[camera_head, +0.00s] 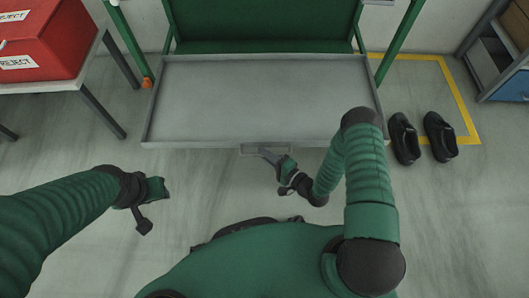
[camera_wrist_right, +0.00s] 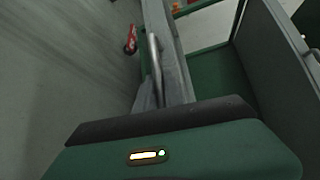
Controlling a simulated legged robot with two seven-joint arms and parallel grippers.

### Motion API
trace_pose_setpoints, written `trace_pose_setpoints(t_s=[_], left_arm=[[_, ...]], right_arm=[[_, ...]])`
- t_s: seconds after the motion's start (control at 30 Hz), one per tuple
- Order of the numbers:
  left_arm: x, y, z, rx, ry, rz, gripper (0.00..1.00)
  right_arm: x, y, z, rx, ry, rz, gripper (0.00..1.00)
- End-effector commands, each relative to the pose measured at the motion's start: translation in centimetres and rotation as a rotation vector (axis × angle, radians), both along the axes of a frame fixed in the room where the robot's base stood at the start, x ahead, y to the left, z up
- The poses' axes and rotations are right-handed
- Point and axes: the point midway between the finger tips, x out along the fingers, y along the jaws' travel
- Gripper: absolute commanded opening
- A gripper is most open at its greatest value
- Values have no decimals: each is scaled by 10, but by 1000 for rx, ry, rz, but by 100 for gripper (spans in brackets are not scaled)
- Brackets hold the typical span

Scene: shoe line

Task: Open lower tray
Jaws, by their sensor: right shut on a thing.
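The lower tray (camera_head: 260,95) is a wide, shallow grey tray with a raised rim. It stands pulled out from the green rack towards me. Its handle (camera_head: 250,149) is a thin bar at the middle of the front edge. My right gripper (camera_head: 272,158) is at this handle and shut on it. In the right wrist view the handle bar (camera_wrist_right: 155,62) runs along the grey tray front (camera_wrist_right: 172,60), beyond the gripper's green housing; the fingertips are hidden there. My left gripper (camera_head: 160,190) hangs apart from the tray at lower left; its jaw opening is unclear.
The green rack (camera_head: 265,22) stands behind the tray. A red reject bin (camera_head: 45,40) is on a table at the left. Two black shoes (camera_head: 405,138) lie on the floor at the right, by yellow floor tape (camera_head: 458,95). A shelf with boxes is at the far right.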

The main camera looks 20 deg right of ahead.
Motion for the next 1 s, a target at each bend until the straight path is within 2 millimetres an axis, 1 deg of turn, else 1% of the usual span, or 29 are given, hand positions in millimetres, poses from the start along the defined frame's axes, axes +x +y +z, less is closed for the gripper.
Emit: trace_pose_setpoints(t_s=[0.03, 0.07, 0.2, 0.23, 0.47, 0.57, 0.67, 0.73, 1.0], left_arm=[[0, 0, -1, 0, 0, 0, 36], [0, 0, -1, 0, 0, 0, 36], [0, 0, -1, 0, 0, 0, 36], [0, 0, -1, 0, 0, 0, 36], [0, 0, 0, 0, 0, 0, 36], [0, 0, 3, 0, 0, 0, 36], [0, 0, 11, 0, 0, 0, 36], [0, 0, 19, 0, 0, 0, 36], [0, 0, 49, 0, 0, 0, 36]], right_arm=[[-2, 0, -4, -3, 10, 0, 0], [-1, 0, -4, -3, 10, 0, 14], [-1, 0, -3, -3, 7, 0, 32], [-1, 0, -2, -2, 6, 0, 34], [0, 0, -1, -2, 3, -1, 34], [-4, -3, 1, -1, 3, -2, 34], [-16, -10, 5, 0, 5, -3, 34], [-30, -18, 9, 0, 5, -5, 34], [-99, -57, 20, -1, 8, -4, 34]])
